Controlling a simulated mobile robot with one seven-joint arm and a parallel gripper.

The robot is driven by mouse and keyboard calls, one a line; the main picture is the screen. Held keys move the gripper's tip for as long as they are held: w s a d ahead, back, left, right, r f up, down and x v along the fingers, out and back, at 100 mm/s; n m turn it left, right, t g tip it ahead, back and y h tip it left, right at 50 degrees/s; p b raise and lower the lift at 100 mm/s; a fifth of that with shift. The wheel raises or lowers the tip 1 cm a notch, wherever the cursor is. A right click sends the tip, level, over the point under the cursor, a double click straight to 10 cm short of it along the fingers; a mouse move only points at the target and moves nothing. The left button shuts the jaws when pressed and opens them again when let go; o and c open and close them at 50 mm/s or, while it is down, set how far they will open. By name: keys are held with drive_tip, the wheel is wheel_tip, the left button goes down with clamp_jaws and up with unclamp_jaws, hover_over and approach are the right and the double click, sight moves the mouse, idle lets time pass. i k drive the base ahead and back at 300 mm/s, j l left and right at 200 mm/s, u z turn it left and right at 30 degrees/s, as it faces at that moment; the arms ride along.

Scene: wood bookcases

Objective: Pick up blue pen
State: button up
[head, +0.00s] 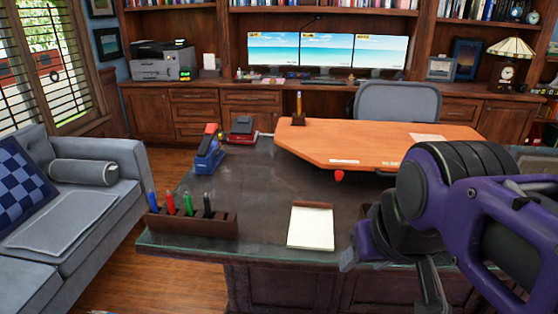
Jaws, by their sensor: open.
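The blue pen (152,199) stands upright at the left end of a brown pen holder (195,226) on the near left corner of the dark glass-topped desk (262,185). Its lower part is hidden in the holder. A red pen (170,204), a green pen (188,204) and a black pen (208,206) stand to its right. My gripper (390,274) is at the desk's front edge on the right, well apart from the pens. It is open, and no object shows between its fingers.
A notepad (311,228) lies between the holder and my gripper. A raised orange wooden board (380,142) covers the back right. A grey sofa (110,205) is left of the desk.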

sight(151, 195)
drive_tip(key=j+z, duration=0.2)
drive_tip(key=z, duration=0.45)
drive_tip(key=j+z, duration=0.45)
drive_tip(key=j, duration=0.35)
drive_tip(key=k+j+z, duration=0.2)
drive_tip(key=j, duration=0.6)
drive_tip(key=i+j, duration=0.05)
drive_tip(key=i, duration=0.05)
